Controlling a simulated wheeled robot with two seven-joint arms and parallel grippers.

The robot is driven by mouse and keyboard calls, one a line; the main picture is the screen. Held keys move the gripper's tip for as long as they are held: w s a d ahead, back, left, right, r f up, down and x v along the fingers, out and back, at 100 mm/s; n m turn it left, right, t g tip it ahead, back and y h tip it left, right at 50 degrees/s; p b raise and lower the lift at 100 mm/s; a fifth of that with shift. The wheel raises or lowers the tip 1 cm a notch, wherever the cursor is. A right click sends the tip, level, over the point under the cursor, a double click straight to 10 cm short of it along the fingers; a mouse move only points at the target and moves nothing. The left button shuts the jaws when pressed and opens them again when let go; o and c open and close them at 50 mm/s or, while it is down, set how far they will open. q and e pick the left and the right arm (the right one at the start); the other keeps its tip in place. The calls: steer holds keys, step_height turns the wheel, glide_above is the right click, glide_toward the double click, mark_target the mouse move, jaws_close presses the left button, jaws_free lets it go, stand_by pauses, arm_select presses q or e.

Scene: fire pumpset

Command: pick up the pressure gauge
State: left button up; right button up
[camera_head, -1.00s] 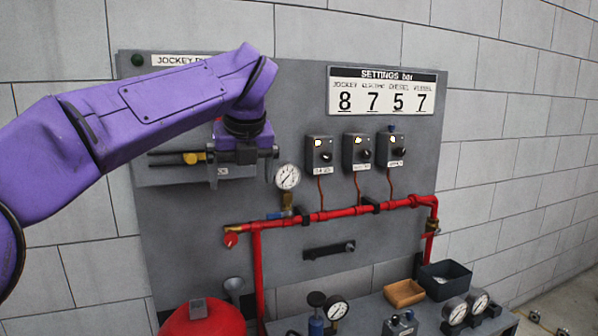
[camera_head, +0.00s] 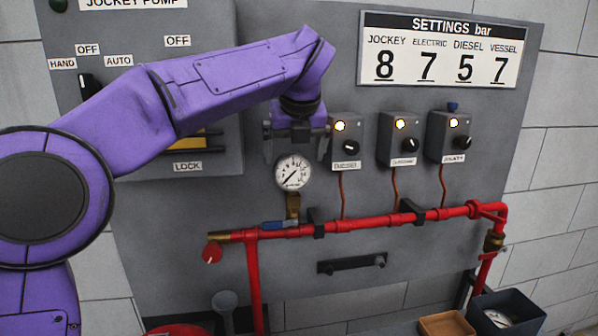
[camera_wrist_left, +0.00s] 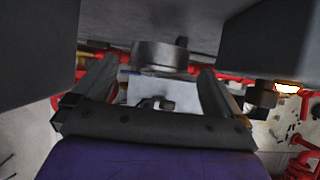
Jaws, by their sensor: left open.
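The pressure gauge (camera_head: 293,173), with a round white dial and dark needle, stands upright on a brass fitting (camera_head: 292,206) above the red pipe. My left gripper (camera_head: 296,147) is open at the gauge's upper edge, its fingers to either side of the top of the dial. In the left wrist view the gauge's dark round body (camera_wrist_left: 160,55) shows between the two open fingers (camera_wrist_left: 155,85). I cannot tell whether either finger touches it. My right gripper is not in view.
A blue-handled valve (camera_head: 280,224) sits below the gauge on the red pipe (camera_head: 360,222). Several switch boxes (camera_head: 346,130) stand close to the right of my gripper. The jockey pump panel (camera_head: 215,150) is behind my arm. A dark bin (camera_head: 530,318) is at lower right.

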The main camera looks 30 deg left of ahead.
mark_target(292, 172)
arm_select(q)
steer(key=p+x, duration=0.1)
steer(key=x, duration=0.6)
steer(key=shift+w+f, duration=0.1)
steer(key=c, duration=1)
